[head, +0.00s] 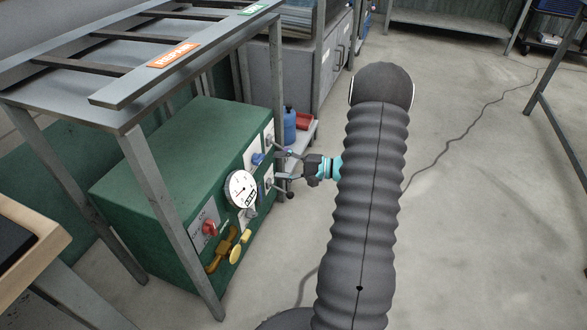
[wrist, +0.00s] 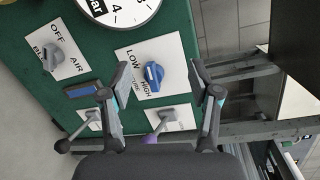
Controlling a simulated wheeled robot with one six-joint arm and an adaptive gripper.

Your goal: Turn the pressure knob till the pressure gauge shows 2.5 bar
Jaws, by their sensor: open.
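The blue pressure knob (wrist: 154,75) sits on a white plate marked LOW and HIGH on the green cabinet front. It also shows in the head view (head: 257,158). My gripper (wrist: 162,72) is open, with one finger on each side of the knob in the wrist view; I see no contact. In the head view my gripper (head: 283,164) is in front of the cabinet's right part. The white round pressure gauge (head: 241,188) is on the same front. Its needle is too small to read there, and the wrist view cuts off most of the gauge (wrist: 122,10).
The green cabinet (head: 170,150) stands under a grey metal frame (head: 140,118). A grey air knob (wrist: 51,57), a red knob (head: 209,228), yellow handles (head: 236,252) and small levers (wrist: 91,118) are on its front. Open floor (head: 470,220) lies to the right.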

